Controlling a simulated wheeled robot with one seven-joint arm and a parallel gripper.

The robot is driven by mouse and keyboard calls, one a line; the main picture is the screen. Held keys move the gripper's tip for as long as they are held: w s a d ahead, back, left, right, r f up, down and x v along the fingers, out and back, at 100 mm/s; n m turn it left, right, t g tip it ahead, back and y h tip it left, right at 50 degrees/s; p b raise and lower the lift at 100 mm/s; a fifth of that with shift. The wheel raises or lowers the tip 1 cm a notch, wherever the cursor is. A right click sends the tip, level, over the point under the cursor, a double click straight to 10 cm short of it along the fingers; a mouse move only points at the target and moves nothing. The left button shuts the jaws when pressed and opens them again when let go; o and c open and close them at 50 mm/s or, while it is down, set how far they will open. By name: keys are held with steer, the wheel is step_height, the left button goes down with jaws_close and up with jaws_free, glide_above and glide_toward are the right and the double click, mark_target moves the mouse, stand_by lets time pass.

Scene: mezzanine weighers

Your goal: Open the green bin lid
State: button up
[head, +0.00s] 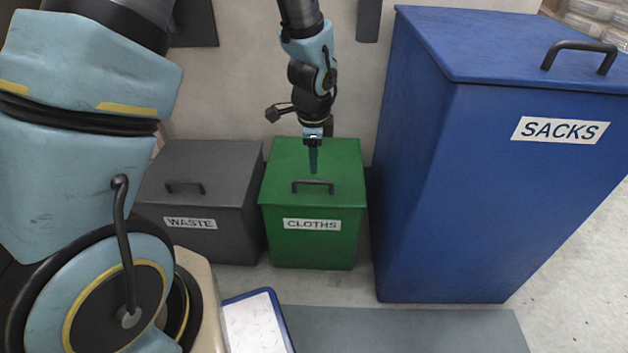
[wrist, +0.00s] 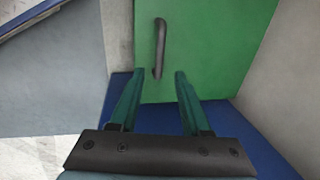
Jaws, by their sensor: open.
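The green bin (head: 312,243), labelled CLOTHS, stands on the floor in the middle of the head view. Its green lid (head: 340,160) lies shut, with a dark bar handle (head: 313,184) near the front edge. My gripper (head: 314,172) points down over the lid, close to the handle; the exact gap is unclear. In the wrist view my gripper (wrist: 159,76) is open and empty, its two teal fingers apart. The handle (wrist: 159,48) runs lengthwise against the green lid (wrist: 215,45), its near end showing between the fingertips. I cannot tell if they touch it.
A grey WASTE bin (head: 200,200) with its own handle stands close on the left. A tall blue SACKS bin (head: 440,180) rises on the right, higher than the green lid. A wall is behind. A white panel with a blue rim (head: 257,322) is in front.

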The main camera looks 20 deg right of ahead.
mark_target(314, 182)
steer(key=f, duration=0.2)
steer(key=w+f+b, duration=0.1)
steer(key=f, duration=0.1)
steer(key=f+b, duration=0.1)
steer(key=f, duration=0.2)
steer(key=shift+w+d, duration=0.15)
steer(key=shift+d, duration=0.1)
steer(key=shift+c, duration=0.4)
jaws_close()
stand_by(0.7)
